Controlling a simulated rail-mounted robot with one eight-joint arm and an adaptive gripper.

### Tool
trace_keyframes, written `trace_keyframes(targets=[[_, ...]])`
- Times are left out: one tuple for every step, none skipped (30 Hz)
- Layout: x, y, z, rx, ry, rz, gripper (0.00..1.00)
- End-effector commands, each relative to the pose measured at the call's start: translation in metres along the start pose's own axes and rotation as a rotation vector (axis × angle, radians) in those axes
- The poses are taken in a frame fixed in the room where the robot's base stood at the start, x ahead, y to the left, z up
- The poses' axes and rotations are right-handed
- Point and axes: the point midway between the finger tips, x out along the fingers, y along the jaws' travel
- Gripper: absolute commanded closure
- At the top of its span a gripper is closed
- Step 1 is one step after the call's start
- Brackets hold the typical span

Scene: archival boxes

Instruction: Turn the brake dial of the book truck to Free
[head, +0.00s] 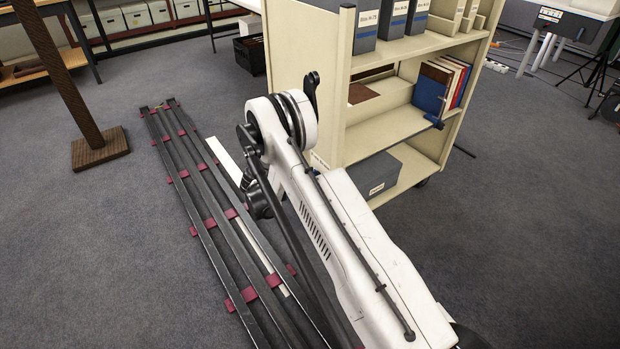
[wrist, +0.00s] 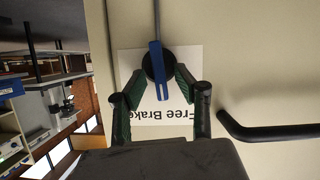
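The brake dial (wrist: 152,68) is a round black knob with a blue pointer (wrist: 160,88) on the cream end panel of the book truck. The pointer's long end points down in the wrist view, between the two upside-down words of the white "Free Brake" label (wrist: 176,99). My gripper (wrist: 160,76) has one green-padded finger on each side of the dial, the tips close to its edges. I cannot tell whether they touch it. In the head view, the book truck (head: 305,50) stands beyond my arm; the dial and fingers are hidden there.
A black bar (wrist: 265,131) sticks out from the panel right of the fingers. Dark rails with red clamps (head: 205,215) lie on the carpet left of my arm. A post on a brown base (head: 100,150) stands farther left. The truck carries boxes and books (head: 440,85).

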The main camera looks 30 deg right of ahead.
Motion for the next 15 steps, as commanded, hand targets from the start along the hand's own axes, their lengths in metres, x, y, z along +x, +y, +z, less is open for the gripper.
trace_keyframes(targets=[[-0.0001,0.0000,-0.0001,0.000,0.000,0.000,0.70],[-0.0001,0.0000,0.0000,0.000,0.000,0.000,0.70],[-0.0002,0.0000,0.0000,0.000,0.000,0.000,0.74],[-0.0002,0.0000,0.0000,0.000,0.000,0.000,0.78],[-0.0002,0.0000,0.0000,0.000,0.000,0.000,0.82],[-0.0002,0.0000,0.0000,0.000,0.000,0.000,0.87],[-0.0002,0.0000,0.0000,0.000,0.000,0.000,0.91],[-0.0003,0.0000,0.0000,0.000,0.000,0.000,0.95],[-0.0003,0.0000,0.0000,0.000,0.000,0.000,1.00],[-0.0003,0.0001,0.0000,0.000,0.000,0.000,1.00],[-0.0003,0.0001,0.0000,0.000,0.000,0.000,1.00],[-0.0003,0.0001,0.0001,0.000,0.000,0.000,1.00],[-0.0003,0.0001,0.0001,0.000,0.000,0.000,1.00],[-0.0003,0.0001,0.0001,0.000,0.000,0.001,1.00],[-0.0003,0.0001,0.0001,-0.002,0.000,0.001,1.00]])
